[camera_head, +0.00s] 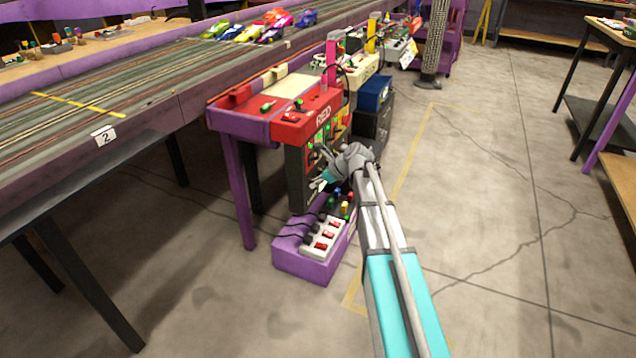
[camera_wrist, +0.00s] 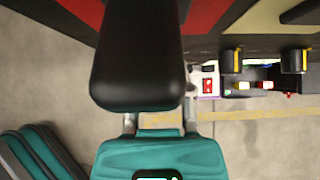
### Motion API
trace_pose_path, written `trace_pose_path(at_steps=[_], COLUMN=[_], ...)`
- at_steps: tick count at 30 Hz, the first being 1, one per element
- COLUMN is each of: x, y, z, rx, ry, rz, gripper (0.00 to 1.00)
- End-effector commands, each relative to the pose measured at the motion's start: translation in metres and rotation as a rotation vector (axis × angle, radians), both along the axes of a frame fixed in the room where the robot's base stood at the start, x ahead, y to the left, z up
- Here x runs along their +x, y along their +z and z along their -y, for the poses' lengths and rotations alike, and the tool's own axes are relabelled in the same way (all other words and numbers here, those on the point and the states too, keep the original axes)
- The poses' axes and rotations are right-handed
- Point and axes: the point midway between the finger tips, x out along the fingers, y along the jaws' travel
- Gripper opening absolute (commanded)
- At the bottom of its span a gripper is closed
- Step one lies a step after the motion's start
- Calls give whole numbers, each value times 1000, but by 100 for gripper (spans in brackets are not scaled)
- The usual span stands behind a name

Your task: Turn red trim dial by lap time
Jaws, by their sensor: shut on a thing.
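The red station (camera_head: 323,118), marked RED, stands at the end of the purple table beside the track. Its dark front panel (camera_head: 297,176) carries small controls. My gripper (camera_head: 326,178) is at this panel, low on its front, and its fingertips are small and partly hidden. In the wrist view, a large black rounded block blocks the middle, below a red panel (camera_wrist: 206,14). My gripper is shut at the panel; the red trim dial itself is hidden, and I cannot see its setting. Two dark knobs with yellow marks (camera_wrist: 232,61) stick out to the right. No lap time is readable.
A purple box with a white switch strip (camera_head: 320,236) sits on the floor just below my gripper. Dark and blue boxes (camera_head: 375,94) stand behind the station. Several toy cars (camera_head: 262,28) are on the track.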

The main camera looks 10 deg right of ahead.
Motion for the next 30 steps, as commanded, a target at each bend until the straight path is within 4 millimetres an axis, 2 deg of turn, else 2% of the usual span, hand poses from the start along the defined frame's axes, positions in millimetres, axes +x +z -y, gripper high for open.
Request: trace_pose_path(at_steps=[2,3,30], x=[-1,-1,-3], y=[0,0,-1], z=[-1,5,-3], rx=[1,1,-22], ry=[2,2,6], rz=[-2,-2,30], gripper=[0,0,0])
